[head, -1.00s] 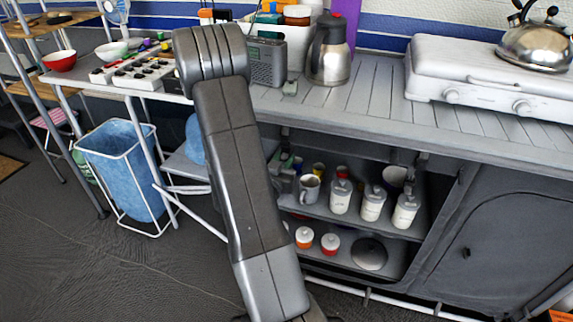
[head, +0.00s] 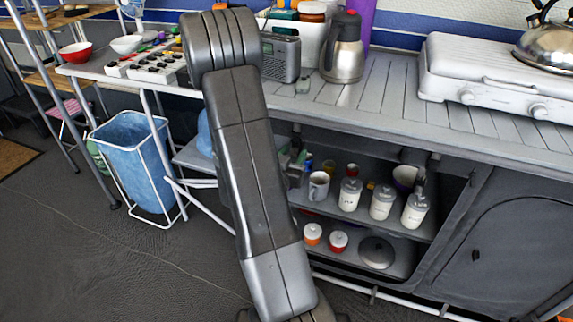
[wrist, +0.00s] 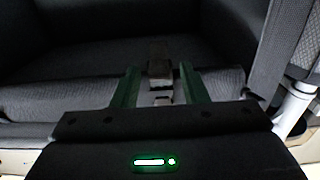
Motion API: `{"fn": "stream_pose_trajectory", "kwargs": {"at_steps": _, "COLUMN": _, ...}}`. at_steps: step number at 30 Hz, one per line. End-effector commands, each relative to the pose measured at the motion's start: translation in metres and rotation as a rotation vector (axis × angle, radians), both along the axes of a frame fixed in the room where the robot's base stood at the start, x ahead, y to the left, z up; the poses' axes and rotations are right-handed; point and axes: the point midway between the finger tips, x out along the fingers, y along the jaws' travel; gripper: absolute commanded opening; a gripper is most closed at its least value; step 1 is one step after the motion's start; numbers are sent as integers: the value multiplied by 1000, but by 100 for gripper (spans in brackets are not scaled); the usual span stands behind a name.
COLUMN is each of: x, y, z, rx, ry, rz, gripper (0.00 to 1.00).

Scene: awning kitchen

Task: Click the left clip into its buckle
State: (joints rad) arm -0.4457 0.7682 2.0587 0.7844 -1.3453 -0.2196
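In the wrist view my gripper (wrist: 158,82) shows two green fingers standing apart, with gaps beside the piece between them. That piece is a narrow, dark brownish strap-like part (wrist: 160,68), with a small paler part (wrist: 161,97) nearer the gripper body. I cannot tell which is clip and which is buckle, or whether they are joined. In the head view my arm (head: 245,150) hides most of the gripper. A greenish patch beside the arm, at the left of the cupboard opening, may be part of it. A small strap or clip (head: 434,160) hangs at the opening's upper right.
The open cupboard holds mugs, white canisters (head: 382,202) and orange and red pots (head: 338,241) close to my arm. The counter (head: 400,100) above carries a radio (head: 281,58), a flask (head: 342,48) and a stove (head: 490,80). A blue bin (head: 135,160) stands left. Floor at lower left is clear.

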Motion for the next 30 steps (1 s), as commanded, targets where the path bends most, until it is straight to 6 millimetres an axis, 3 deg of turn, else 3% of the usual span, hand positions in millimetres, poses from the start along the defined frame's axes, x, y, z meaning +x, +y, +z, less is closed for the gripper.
{"fn": "stream_pose_trajectory", "kwargs": {"at_steps": 18, "x": -96, "y": 33, "z": -1, "rx": -2, "ry": 2, "rz": 5, "gripper": 40}}
{"fn": "stream_pose_trajectory", "kwargs": {"at_steps": 30, "x": -126, "y": 41, "z": 0, "rx": -1, "ry": -1, "rz": 2, "gripper": 40}}
